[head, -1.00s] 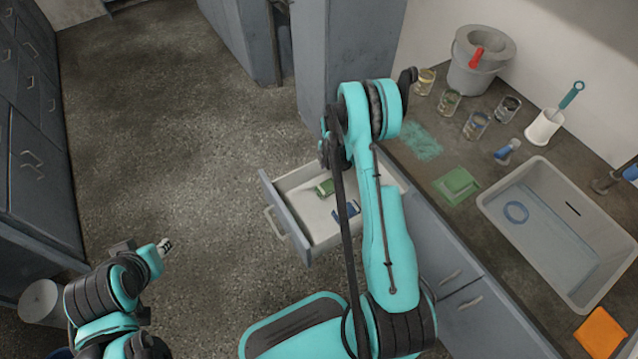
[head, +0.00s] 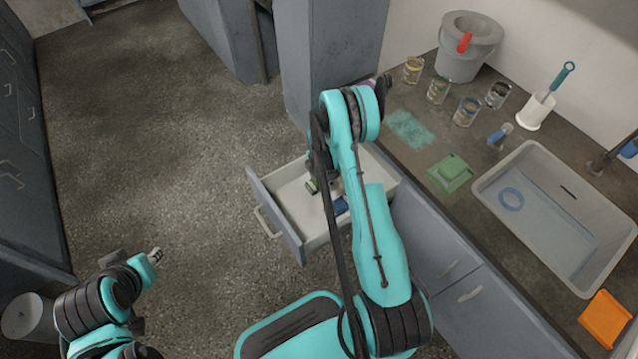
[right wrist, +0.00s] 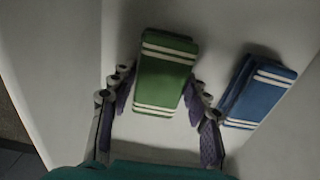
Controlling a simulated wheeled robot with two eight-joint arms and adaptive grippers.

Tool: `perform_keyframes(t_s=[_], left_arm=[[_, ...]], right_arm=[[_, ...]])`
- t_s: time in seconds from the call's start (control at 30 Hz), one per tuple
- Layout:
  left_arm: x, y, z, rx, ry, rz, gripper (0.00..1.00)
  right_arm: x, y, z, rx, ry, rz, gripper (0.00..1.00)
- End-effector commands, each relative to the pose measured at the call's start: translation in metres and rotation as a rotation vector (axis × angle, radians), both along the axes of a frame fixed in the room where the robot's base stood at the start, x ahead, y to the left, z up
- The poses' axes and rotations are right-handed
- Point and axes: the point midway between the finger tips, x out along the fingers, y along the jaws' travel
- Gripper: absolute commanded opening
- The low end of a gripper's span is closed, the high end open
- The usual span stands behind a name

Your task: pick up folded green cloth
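The folded green cloth (head: 311,187) with white stripes lies in the open drawer (head: 290,203), partly hidden by my right arm in the head view. In the right wrist view the green cloth (right wrist: 167,70) lies between the fingers of my right gripper (right wrist: 160,96). The gripper is open, one finger on each side of the cloth's near half. I cannot tell whether the fingers touch it. My left gripper (head: 156,255) is over the floor at the lower left, too small to read.
A folded blue striped cloth (right wrist: 262,91) lies close to the right finger. The drawer walls surround both cloths. Several jars (head: 438,90), a bucket (head: 468,55), a green item (head: 451,172) and a sink tray (head: 535,230) stand on the counter to the right.

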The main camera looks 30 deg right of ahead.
Motion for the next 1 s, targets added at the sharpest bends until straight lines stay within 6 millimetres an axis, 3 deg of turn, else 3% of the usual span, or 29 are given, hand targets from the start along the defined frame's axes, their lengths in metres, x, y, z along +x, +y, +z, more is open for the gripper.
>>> perform_keyframes(t_s=[0.47, 0.8, 1.0], left_arm=[[0.0, 0.0, 0.003, 0.0, 0.0, 0.0, 0.3], [0.0, 0.0, 0.033, 0.0, 0.0, 0.0, 0.3], [0.0, 0.0, 0.042, 0.0, 0.0, 0.0, 0.3]], right_arm=[[0.0, 0.0, 0.006, 0.0, -0.001, 0.0, 0.18], [0.0, 0.0, 0.074, 0.0, -0.001, 0.0, 0.18], [0.0, 0.0, 0.097, 0.0, 0.0, 0.0, 0.18]])
